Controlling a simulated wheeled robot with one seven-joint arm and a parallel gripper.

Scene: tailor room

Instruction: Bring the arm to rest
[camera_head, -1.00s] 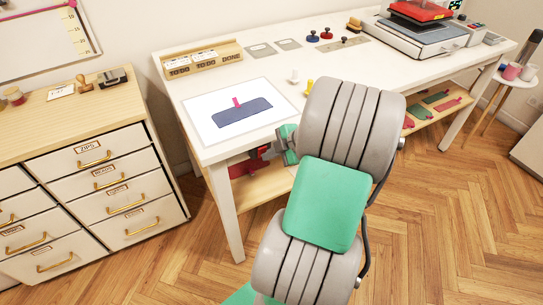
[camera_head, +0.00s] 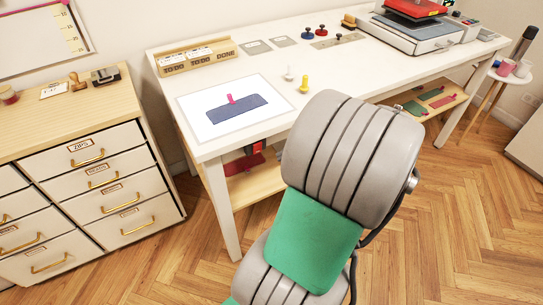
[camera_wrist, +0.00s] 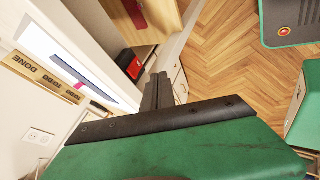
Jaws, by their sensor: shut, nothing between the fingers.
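My gripper (camera_wrist: 158,88) shows in the wrist view, its dark fingers together and nothing between them. It points out over the wooden floor beside the white worktable. In the head view my grey and green arm stands in front of the worktable (camera_head: 270,128), and the gripper is hidden behind it. My arm looks folded and apart from the tabletop.
A blue piece with a pink tab (camera_head: 237,107) lies on a white sheet (camera_head: 207,131). A wooden card box (camera_head: 196,56), stamps and a red-topped press (camera_head: 415,8) are on the worktable. A drawer cabinet (camera_head: 100,180) stands left. Floor (camera_head: 450,200) at right is clear.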

